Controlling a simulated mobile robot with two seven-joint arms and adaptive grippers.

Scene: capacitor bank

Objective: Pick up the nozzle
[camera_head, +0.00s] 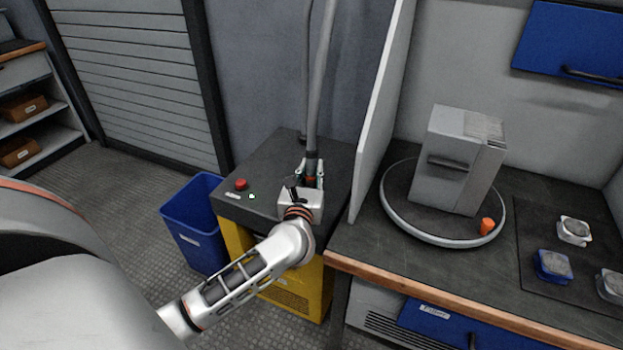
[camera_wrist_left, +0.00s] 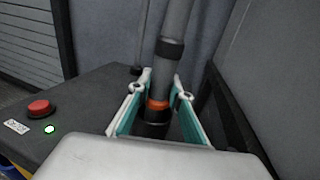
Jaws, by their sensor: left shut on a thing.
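The nozzle (camera_wrist_left: 158,110) is a dark cylinder with an orange ring at the lower end of a grey hose (camera_head: 321,80). It stands nearly upright over the dark top of the yellow machine. My left gripper (camera_head: 311,176) is shut on the nozzle, one finger on each side. The left wrist view shows the teal-lined fingers (camera_wrist_left: 158,112) around the nozzle near its orange ring. The nozzle's lower tip is hidden behind my gripper body. My right gripper is in neither view.
The yellow machine's dark top (camera_head: 273,159) carries a red button (camera_head: 240,184) and a green light (camera_head: 252,196). A blue bin (camera_head: 190,222) stands to its left. A grey partition (camera_head: 383,110) rises close on the right, beside a workbench with a round turntable (camera_head: 397,212) bearing a grey box (camera_head: 455,165).

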